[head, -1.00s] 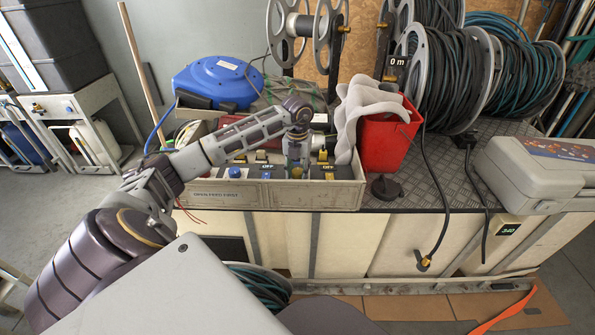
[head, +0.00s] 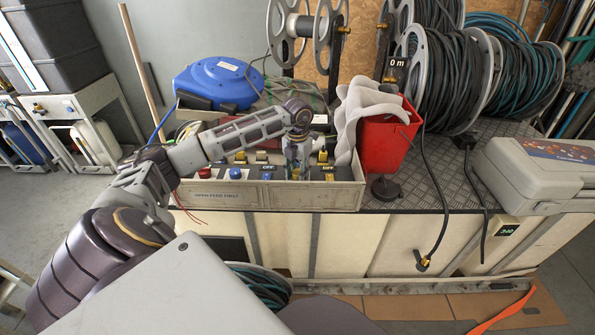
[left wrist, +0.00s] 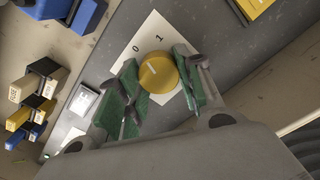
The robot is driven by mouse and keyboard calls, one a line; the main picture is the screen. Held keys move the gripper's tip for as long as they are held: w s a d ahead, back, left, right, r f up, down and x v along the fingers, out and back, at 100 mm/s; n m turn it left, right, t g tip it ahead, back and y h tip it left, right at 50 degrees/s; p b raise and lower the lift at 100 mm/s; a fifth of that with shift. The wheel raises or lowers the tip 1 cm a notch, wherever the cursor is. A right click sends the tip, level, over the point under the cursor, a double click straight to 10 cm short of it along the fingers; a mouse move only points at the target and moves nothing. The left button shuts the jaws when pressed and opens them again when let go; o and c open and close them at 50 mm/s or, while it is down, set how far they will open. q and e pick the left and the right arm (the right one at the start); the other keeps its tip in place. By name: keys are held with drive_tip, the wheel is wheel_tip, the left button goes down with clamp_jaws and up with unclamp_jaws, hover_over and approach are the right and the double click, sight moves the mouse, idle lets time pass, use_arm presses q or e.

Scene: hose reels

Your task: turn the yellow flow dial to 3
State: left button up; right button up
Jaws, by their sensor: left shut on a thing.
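The yellow flow dial (left wrist: 160,72) is a round knob on a white plate (left wrist: 153,33). The figures 0 and 1 show on the plate in the left wrist view; its other figures are hidden by the fingers. A pale pointer line on the dial's face is faint. My left gripper (left wrist: 157,76) has its green-padded fingers on both sides of the dial and is shut on it. In the head view my left gripper (head: 297,166) points down into the control box (head: 315,197), and the dial is mostly hidden there. My right gripper is not in view.
A blue reel (head: 217,84) is behind. A grey case (head: 535,172) lies at the right.

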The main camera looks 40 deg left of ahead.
use_arm(q)
drive_tip(key=m, duration=0.4)
drive_tip(key=shift+a+r+p, duration=0.1)
drive_tip(key=shift+p, duration=0.2)
drive_tip(key=shift+m, duration=0.7)
drive_tip(key=shift+a+m, duration=0.1)
drive_tip(key=shift+m, duration=1.1)
drive_tip(key=m, duration=0.3)
drive_tip(key=shift+w+m+p, duration=0.1)
drive_tip(key=shift+m+p, duration=0.25)
drive_tip(key=shift+m, duration=1.15)
drive_tip(key=m, duration=0.3)
drive_tip(key=shift+w, duration=0.1)
drive_tip(key=m, duration=0.3)
drive_tip(key=shift+w+m, duration=0.1)
drive_tip(key=shift+m, duration=0.3)
drive_tip(key=shift+w+m, duration=0.1)
drive_tip(key=shift+m, duration=2.8)
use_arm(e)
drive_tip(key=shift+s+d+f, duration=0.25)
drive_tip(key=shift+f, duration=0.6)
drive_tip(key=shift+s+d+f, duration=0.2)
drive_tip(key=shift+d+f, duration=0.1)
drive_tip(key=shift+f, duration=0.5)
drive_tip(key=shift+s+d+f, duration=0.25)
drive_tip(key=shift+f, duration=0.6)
